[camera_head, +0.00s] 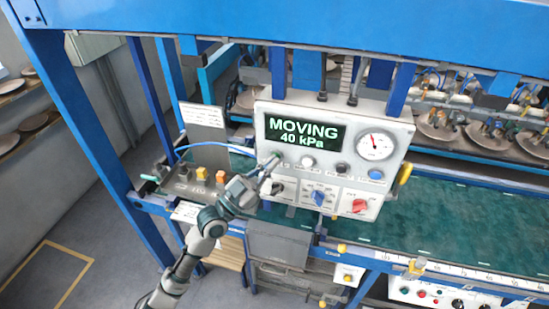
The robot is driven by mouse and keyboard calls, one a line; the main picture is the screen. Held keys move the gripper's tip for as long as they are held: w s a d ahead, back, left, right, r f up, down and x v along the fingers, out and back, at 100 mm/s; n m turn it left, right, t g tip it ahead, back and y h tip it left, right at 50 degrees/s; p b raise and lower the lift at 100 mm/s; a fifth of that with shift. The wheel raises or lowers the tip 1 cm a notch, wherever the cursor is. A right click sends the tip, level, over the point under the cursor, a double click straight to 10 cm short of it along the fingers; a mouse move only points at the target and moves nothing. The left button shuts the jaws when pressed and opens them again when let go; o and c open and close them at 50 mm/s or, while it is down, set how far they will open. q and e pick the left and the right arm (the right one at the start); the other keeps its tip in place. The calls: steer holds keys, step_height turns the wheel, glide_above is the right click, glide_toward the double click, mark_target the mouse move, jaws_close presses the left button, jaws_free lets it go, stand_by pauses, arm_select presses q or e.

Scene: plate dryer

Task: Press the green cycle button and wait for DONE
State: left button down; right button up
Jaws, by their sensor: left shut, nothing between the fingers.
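A round gauge (376,145) sits right of the display. Below is a row with a white button (308,161), a dark one (342,169) and a blue one (375,174). My left gripper (271,164) is shut and empty, its tip at the left end of this row. No green button shows clearly there; the gripper covers that spot. I cannot tell whether the tip touches the panel. My right gripper is not in view.
Below the buttons are a blue knob (318,197) and a red knob (359,205). A green belt (450,215) runs right. Blue frame posts (95,150) stand left. Plates (440,125) line the back.

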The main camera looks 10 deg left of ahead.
arm_select(q)
steer(key=shift+s+p, duration=0.35)
steer(key=shift+s, duration=0.5)
